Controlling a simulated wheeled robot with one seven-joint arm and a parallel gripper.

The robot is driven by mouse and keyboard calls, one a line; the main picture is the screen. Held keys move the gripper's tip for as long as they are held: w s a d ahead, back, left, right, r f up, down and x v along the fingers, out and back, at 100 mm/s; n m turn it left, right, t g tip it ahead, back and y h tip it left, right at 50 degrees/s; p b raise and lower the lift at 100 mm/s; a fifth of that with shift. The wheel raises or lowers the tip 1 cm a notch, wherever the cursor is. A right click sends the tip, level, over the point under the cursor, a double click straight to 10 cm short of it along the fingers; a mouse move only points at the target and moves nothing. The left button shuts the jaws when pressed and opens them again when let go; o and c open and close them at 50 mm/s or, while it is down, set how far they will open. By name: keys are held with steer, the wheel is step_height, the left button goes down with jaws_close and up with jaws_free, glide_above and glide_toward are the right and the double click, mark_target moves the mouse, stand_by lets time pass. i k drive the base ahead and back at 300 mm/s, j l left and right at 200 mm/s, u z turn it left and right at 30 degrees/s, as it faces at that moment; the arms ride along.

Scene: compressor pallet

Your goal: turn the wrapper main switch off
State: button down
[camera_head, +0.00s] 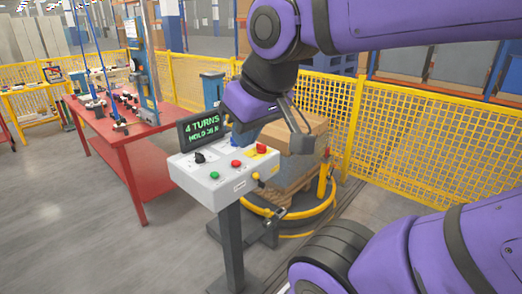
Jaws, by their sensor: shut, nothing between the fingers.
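The wrapper's control box (225,178) is a light grey panel on a dark post. A red switch on a yellow plate (262,149), apparently the main switch, sits at its far right corner; its handle position is too small to read. The panel also has a black knob (199,157), a red button (236,163) and a green button (214,175). A screen (203,128) behind it reads "4 TURNS" with a hold line below.
A wrapped carton load (298,165) on a pallet stands behind the box, on a round turntable with a yellow rim (300,228). A red workbench (125,140) with tools is at left. Yellow mesh fence (410,135) runs behind. The floor at front left is clear.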

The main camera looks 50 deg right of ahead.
mark_target(261, 148)
steer(key=i+l, duration=0.1)
steer(key=l, duration=0.25)
steer(key=i+l, duration=0.1)
steer(key=l, duration=0.3)
steer(key=i+l, duration=0.15)
steer(key=l, duration=0.2)
steer(key=i+l, duration=0.1)
steer(key=l, duration=0.25)
steer(key=i+l, duration=0.1)
steer(key=l, duration=0.3)
steer(key=k+j, duration=0.25)
steer(key=j, duration=0.2)
